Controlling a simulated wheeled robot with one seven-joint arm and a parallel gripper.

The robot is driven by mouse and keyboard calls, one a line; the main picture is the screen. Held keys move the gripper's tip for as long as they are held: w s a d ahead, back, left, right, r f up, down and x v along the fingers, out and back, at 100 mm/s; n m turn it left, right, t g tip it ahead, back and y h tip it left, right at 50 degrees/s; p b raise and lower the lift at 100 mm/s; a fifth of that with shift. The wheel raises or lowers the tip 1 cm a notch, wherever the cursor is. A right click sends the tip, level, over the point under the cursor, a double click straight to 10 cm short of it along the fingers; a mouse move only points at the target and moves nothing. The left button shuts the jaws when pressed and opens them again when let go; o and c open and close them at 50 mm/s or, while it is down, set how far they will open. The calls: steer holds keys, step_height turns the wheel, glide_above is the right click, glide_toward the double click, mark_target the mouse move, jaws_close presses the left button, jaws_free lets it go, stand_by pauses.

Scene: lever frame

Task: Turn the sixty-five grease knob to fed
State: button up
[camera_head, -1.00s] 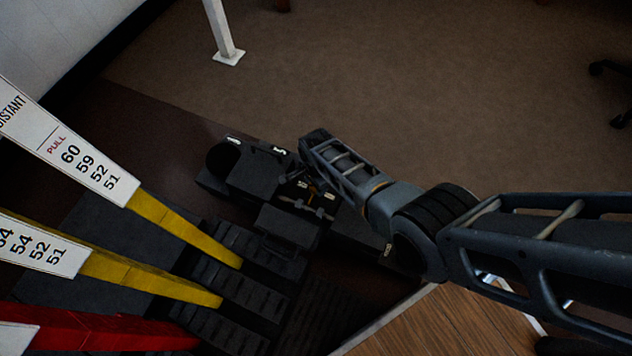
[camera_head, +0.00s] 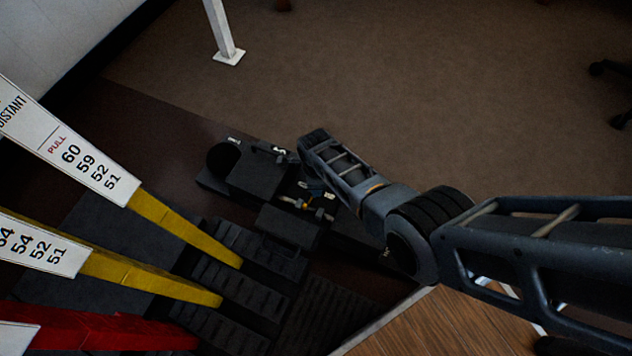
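A low black block assembly (camera_head: 262,172) with small white labels stands on the dark floor plate beyond the levers. A small pale, brass-like fitting (camera_head: 322,215) shows at its right part, just left of my arm. I cannot tell whether it is the sixty-five grease knob, and the labels are too small to read. My arm reaches in from the right, and its last visible link lies over the right part of the assembly. A small bluish part shows beside that link, close to the fitting. My gripper's fingers cannot be made out, nor any contact.
Yellow levers (camera_head: 186,230) with white number plates and a red lever (camera_head: 110,332) rise from slotted black quadrants (camera_head: 245,290) at left. A wooden surface (camera_head: 445,325) lies at lower right. A white post (camera_head: 222,35) stands behind. Brown carpet beyond is open.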

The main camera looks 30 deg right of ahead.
steer(key=shift+d, duration=0.1)
stand_by(0.3)
steer(key=o, duration=1.1)
steer(key=shift+c, duration=0.2)
step_height(320, 180, up, 8)
steer(key=p, duration=0.5)
steer(key=shift+s+f, duration=0.1)
